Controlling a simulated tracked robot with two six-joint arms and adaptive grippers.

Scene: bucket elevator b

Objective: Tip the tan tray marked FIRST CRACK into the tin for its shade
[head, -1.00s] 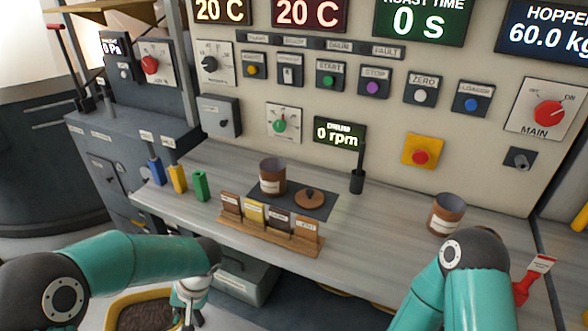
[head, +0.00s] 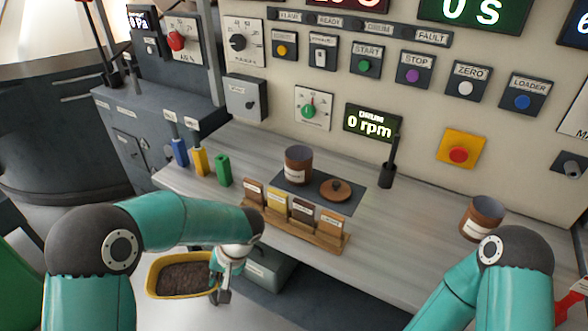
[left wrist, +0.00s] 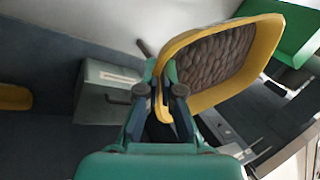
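Several small sample trays stand in a wooden rack on the bench. A tan one (head: 331,223) is at the right end, and a brown one (head: 253,192) at the left end. Their labels are too small to read. An open brown tin (head: 298,166) stands upright behind the rack on a dark mat. A second brown tin (head: 482,218) stands at the right of the bench. My left gripper (head: 224,293) is in front of and below the bench edge, away from the rack. My right gripper is out of view.
A yellow-rimmed tub of brown beans (head: 158,292) lies low beside my left gripper; it fills much of the left wrist view (left wrist: 262,62). A round lid (head: 336,188) lies by the tin. Blue, yellow and green blocks (head: 223,170) stand at the bench's left. A dark upright holder (head: 386,175) stands behind.

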